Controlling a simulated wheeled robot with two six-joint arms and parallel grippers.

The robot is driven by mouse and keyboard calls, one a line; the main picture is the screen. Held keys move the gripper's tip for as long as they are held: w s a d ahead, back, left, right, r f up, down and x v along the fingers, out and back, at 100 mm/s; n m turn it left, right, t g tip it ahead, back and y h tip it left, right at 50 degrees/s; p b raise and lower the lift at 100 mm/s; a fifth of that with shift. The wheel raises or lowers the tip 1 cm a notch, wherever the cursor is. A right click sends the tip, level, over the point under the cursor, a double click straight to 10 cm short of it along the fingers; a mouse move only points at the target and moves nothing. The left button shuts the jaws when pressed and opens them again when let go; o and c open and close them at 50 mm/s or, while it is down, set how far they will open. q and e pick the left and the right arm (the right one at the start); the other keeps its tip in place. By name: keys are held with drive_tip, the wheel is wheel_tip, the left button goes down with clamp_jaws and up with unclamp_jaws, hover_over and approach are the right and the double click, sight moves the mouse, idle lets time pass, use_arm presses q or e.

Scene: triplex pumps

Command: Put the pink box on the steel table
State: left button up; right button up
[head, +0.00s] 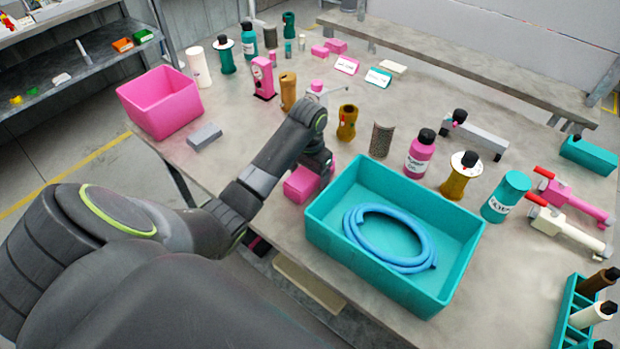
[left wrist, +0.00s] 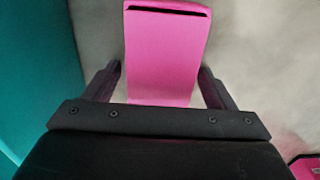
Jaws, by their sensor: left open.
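A small pink box (head: 301,186) sits on the grey table (head: 250,150), just left of the teal tray. My left gripper (head: 318,165) is over it and partly hides it. In the left wrist view the pink box (left wrist: 165,55) shows a dark slot at its far end. It lies between the two spread fingers of the left gripper (left wrist: 160,78), with gaps on both sides. A larger open pink bin (head: 160,103) stands at the table's left corner. My right gripper is not in view.
The teal tray (head: 330,228) with a coiled blue hose (head: 390,240) is close on the right. A grey block (head: 204,137) lies by the bin. Several bottles and pump parts stand behind. A bench (head: 460,58) runs along the back, and a shelf (head: 75,70) stands at left.

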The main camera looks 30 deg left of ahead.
use_arm(q)
drive_tip(key=c, duration=1.2)
drive_tip(key=shift+r, duration=0.1)
drive_tip(key=shift+c, duration=0.2)
